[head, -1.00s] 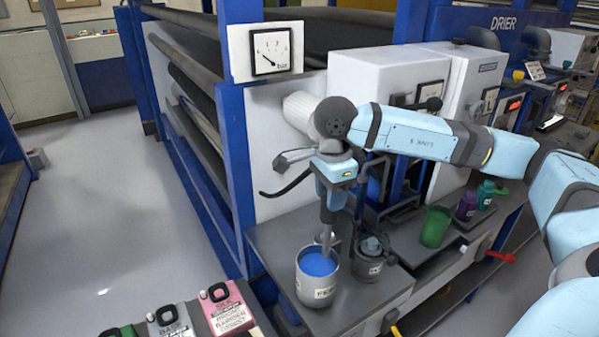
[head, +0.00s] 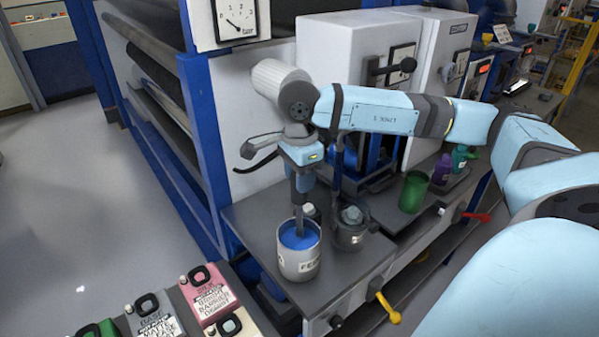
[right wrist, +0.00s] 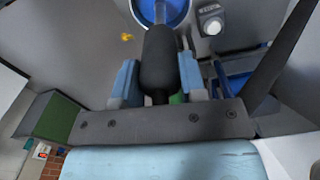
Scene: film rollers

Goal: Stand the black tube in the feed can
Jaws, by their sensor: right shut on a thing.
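The feed can (head: 299,266) is a light grey can with a label, holding blue liquid, near the front of the dark bench top. My right gripper (head: 301,184) is above it, pointing down and shut on the black tube (head: 299,222). The tube hangs about upright, its lower end at the can's mouth over the blue. I cannot tell how deep it reaches. In the right wrist view the tube (right wrist: 159,65) is between both fingers, and the feed can's blue mouth (right wrist: 162,10) lies beyond it. My left gripper is out of view.
A dark lidded pot (head: 350,232) stands close right of the can. A green cup (head: 413,192) and a purple bottle (head: 441,168) stand farther right. A blue machine frame (head: 200,120) rises behind.

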